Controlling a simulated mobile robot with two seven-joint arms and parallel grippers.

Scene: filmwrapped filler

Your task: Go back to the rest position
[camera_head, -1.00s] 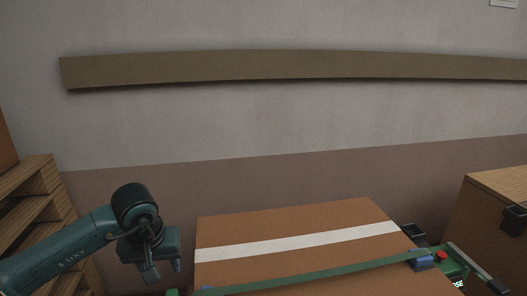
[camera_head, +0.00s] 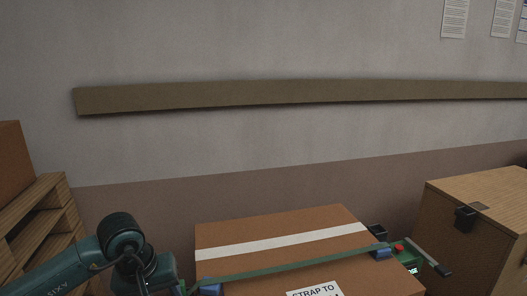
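In the head view my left arm comes in from the lower left. My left gripper (camera_head: 160,284) is at the bottom edge, just left of the cardboard box (camera_head: 265,249). Its fingers are mostly cut off by the frame, so their opening does not show clearly. I see nothing held in the part that shows. My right arm and gripper are not in view. The cardboard box carries white tape and a green strap (camera_head: 290,266), with blue corner pieces and a label (camera_head: 315,291) reading "STRAP TO".
A wooden crate (camera_head: 480,235) with a black latch stands at the right. A wooden pallet stack (camera_head: 40,222) with a brown box (camera_head: 10,165) is at the left. A long board (camera_head: 300,92) runs along the wall behind. A green device with a red button (camera_head: 399,248) sits by the box's right side.

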